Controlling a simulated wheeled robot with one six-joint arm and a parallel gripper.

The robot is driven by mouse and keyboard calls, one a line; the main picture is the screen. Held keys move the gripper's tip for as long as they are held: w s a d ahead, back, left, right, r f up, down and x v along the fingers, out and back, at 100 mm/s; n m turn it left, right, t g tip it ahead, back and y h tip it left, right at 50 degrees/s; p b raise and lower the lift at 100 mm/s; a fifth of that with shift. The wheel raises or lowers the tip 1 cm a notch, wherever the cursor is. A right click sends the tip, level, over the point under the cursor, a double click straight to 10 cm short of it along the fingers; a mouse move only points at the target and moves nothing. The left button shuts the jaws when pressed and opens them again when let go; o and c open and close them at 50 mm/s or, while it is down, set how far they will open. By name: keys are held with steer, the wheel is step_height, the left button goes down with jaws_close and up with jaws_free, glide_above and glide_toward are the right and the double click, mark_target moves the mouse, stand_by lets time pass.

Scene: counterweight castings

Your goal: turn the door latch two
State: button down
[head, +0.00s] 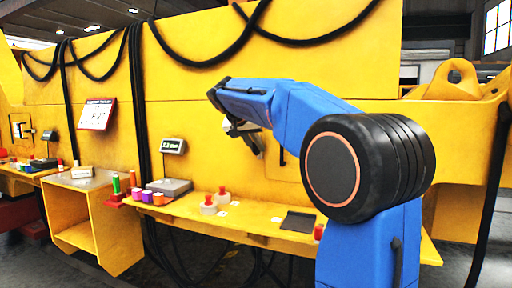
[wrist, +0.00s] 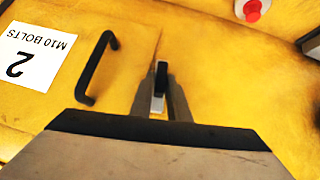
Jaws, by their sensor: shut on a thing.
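My gripper (wrist: 160,92) is shut on the latch (wrist: 161,72), a small dark piece between the two fingertips in the wrist view. The latch sits at the edge of a yellow door (wrist: 120,18), by the door's seam. The door has a black bar handle (wrist: 97,68) and a white label (wrist: 28,56) reading "2" and "M10 BOLTS", upside down in this view. In the head view my gripper (head: 248,140) is against the yellow wall, partly behind my blue arm. The latch is hidden there, and its exact angle is hard to tell.
In the head view a yellow shelf (head: 250,232) runs below, with red-knobbed weights (head: 208,205), a scale (head: 169,187) and a dark tray (head: 298,222). A small display (head: 173,146) is left of my gripper. Black cables (head: 137,100) hang along the wall.

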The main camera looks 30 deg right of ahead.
steer(key=shift+w+a+f+n+g+h, duration=0.1)
steer(key=shift+w+a+n+g+h, duration=0.05)
steer(key=shift+n+g+h, duration=0.4)
steer(key=shift+w+a+f+n+g+h, duration=0.1)
steer(key=shift+n+g+h, duration=0.35)
steer(key=shift+g+h, duration=0.15)
steer(key=shift+w+a+f+n+g+h, duration=0.15)
steer(key=shift+n+g+h, duration=0.6)
steer(key=shift+n+h, duration=0.4)
steer(key=shift+d+f+n+g+h, duration=0.15)
steer(key=shift+n+g+h, duration=0.6)
steer(key=shift+n+h, duration=0.4)
steer(key=shift+w+a+f+n+g+h, duration=0.15)
steer(key=shift+n+g+h, duration=0.7)
steer(key=shift+h, duration=0.5)
steer(key=shift+s, duration=0.15)
steer(key=c, duration=1.8)
jaws_free()
